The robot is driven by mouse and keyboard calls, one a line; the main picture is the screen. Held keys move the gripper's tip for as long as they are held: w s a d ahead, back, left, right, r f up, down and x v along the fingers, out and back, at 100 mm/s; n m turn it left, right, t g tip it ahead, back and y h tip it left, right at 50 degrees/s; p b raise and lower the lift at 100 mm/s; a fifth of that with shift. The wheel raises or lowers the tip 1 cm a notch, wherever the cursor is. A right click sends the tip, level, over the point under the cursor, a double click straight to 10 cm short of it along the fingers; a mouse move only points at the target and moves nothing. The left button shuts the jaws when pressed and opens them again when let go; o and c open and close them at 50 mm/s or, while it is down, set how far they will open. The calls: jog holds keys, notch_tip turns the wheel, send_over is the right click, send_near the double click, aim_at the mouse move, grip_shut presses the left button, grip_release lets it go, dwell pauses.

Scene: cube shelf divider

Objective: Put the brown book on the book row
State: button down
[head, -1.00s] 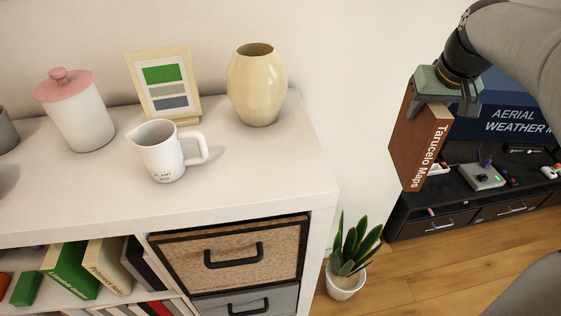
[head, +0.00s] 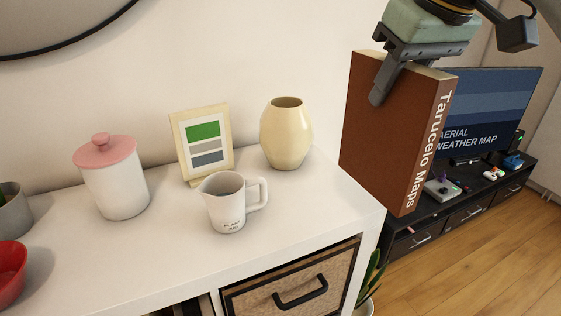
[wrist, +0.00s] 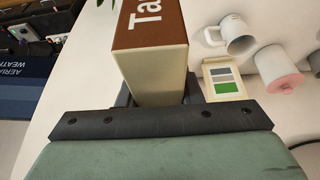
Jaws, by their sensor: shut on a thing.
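The brown book (head: 388,125), with "Tarucelo Maps" on its spine, hangs upright from my gripper (head: 385,80) at the right of the head view. My gripper is shut on the book's top edge. The book is in the air beside the right end of the white shelf. The wrist view shows the book (wrist: 150,55) between the fingers, its cream page edge facing the camera. The book row is not in clear view; only slivers show in the cubby below the shelf top (head: 130,260) at the bottom edge of the head view.
On the shelf top stand a pink-lidded jar (head: 113,185), a white pitcher (head: 225,208), a picture frame (head: 203,150), a cream vase (head: 286,140) and a red bowl (head: 8,268). A drawer (head: 290,285) sits below. A plant (head: 372,275) and a TV stand (head: 450,215) are at right.

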jog(key=w+a+f+p, duration=0.3)
jog(key=w+f, duration=1)
jog(key=shift+w+a+p, duration=0.2)
jog(key=shift+w+p, duration=0.1)
jog(key=shift+w, duration=0.05)
jog(key=shift+f, duration=0.1)
jog(key=c, duration=1)
grip_release()
